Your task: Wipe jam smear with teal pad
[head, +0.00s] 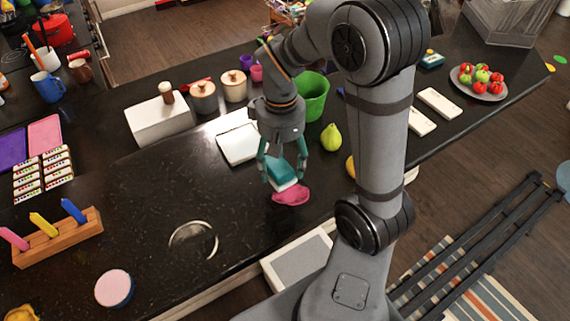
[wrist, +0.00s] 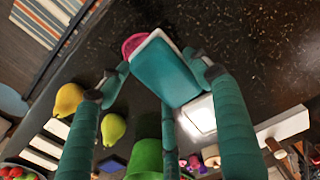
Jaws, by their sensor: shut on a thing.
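My gripper (head: 281,178), with teal fingers, is shut on the teal pad (head: 284,167) above the dark counter. The pad has a teal top and a white layer below, and it is tilted. In the wrist view the pad (wrist: 165,72) sits between the fingers (wrist: 160,72). The jam smear (head: 291,196) is a flat pink-magenta patch on the counter, just in front of the pad. In the wrist view the smear (wrist: 132,43) shows past the pad's edge, and the rest is hidden. I cannot tell whether pad and smear touch.
A white tray (head: 236,144), a green bucket (head: 312,97), a green pear (head: 331,137) and a yellow fruit (head: 350,165) stand close behind and beside the gripper. A round metal-rimmed ring (head: 194,238) lies front left. The counter left of the gripper is largely clear.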

